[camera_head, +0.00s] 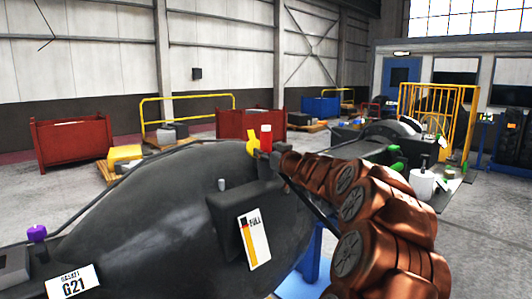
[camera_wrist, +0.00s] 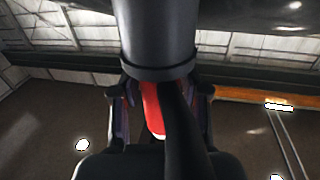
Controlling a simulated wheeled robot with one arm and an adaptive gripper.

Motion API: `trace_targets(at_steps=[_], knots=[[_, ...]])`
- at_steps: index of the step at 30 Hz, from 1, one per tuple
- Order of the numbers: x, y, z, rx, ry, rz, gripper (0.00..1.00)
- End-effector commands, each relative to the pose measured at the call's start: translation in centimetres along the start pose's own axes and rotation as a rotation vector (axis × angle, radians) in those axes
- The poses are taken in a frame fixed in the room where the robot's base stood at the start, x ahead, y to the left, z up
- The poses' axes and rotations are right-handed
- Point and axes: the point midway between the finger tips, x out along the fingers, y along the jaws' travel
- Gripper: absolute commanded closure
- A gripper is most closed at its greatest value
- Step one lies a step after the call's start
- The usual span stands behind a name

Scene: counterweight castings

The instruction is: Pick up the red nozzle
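The red nozzle (camera_head: 266,138) stands upright at the top of the dark casting (camera_head: 150,200), beside a yellow piece (camera_head: 253,146). My gripper (camera_head: 268,161) is at the end of my copper-coloured arm, just below and right of the nozzle in the head view. In the wrist view the red nozzle (camera_wrist: 152,108), with a pale end, shows between the two fingers of my gripper (camera_wrist: 165,112), next to a dark part. The fingers are apart, with a gap visible left of the nozzle. Any contact on the right is hidden.
A dark box with a FULL label (camera_head: 254,237) sits on the casting's near side. A purple knob (camera_head: 37,233) and a G21 tag (camera_head: 74,284) are at lower left. Red bins (camera_head: 72,140) and yellow railings (camera_head: 430,110) stand farther off.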

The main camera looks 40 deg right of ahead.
Motion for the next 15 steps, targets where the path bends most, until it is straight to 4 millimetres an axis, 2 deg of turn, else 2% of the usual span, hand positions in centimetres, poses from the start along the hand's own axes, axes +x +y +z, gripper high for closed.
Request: trace_targets(at_steps=[2,9,15], knots=[[-0.01,0.01,0.0,0.0,0.0,0.0,0.66],[-0.02,0.01,-0.06,0.0,0.001,0.0,0.91],[-0.02,0.02,-0.11,0.0,0.001,0.0,0.93]])
